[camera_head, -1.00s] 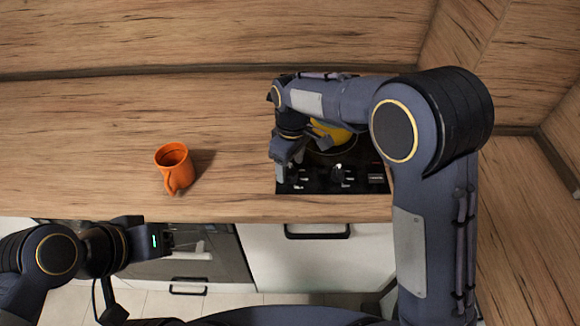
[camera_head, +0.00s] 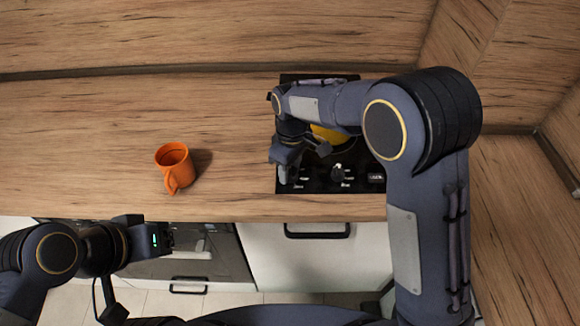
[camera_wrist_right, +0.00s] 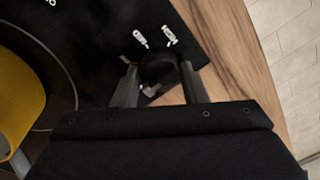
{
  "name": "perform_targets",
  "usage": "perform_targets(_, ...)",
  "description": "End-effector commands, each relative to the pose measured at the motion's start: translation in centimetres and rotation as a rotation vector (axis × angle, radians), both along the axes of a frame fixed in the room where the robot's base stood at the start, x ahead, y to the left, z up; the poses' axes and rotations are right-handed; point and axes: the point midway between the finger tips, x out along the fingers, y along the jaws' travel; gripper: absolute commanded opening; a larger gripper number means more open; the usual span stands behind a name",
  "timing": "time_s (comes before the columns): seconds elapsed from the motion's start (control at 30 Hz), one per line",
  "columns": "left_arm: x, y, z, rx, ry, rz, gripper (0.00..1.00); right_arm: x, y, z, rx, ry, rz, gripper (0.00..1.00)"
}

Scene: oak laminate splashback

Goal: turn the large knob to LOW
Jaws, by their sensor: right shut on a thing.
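A dark round knob (camera_wrist_right: 158,68) sits on the black cooktop panel, with white label marks beside it. In the right wrist view it is between the two fingers of my right gripper (camera_wrist_right: 158,88), which are shut on it. The label text is too small and blurred to read. In the head view my right gripper (camera_head: 283,168) is at the front left of the cooktop (camera_head: 315,186) and hides most of this knob. Another knob (camera_head: 338,173) stands to its right. My left gripper (camera_head: 160,238) is low at the left, in front of the counter; its jaw opening is unclear.
A yellow vessel (camera_head: 333,134) stands on the cooktop behind my right gripper, partly hidden by my arm; it also shows in the wrist view (camera_wrist_right: 18,95). An orange mug (camera_head: 174,167) stands on the counter to the left. The wooden counter (camera_head: 90,140) around it is clear.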

Motion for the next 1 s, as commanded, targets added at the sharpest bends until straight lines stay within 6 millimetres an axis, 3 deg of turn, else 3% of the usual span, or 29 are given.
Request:
perform_targets(0.27, 0.0, 0.0, -0.04, 0.0, 0.0, 0.0, 0.64, 0.06, -0.06, 0.09, 0.001, -0.001, -0.112, 0.16)
perform_targets(1.0, 0.0, 0.0, -0.17, 0.0, 0.0, 0.0, 0.64, -0.03, -0.1, 0.14, 0.002, -0.002, -0.713, 0.16)
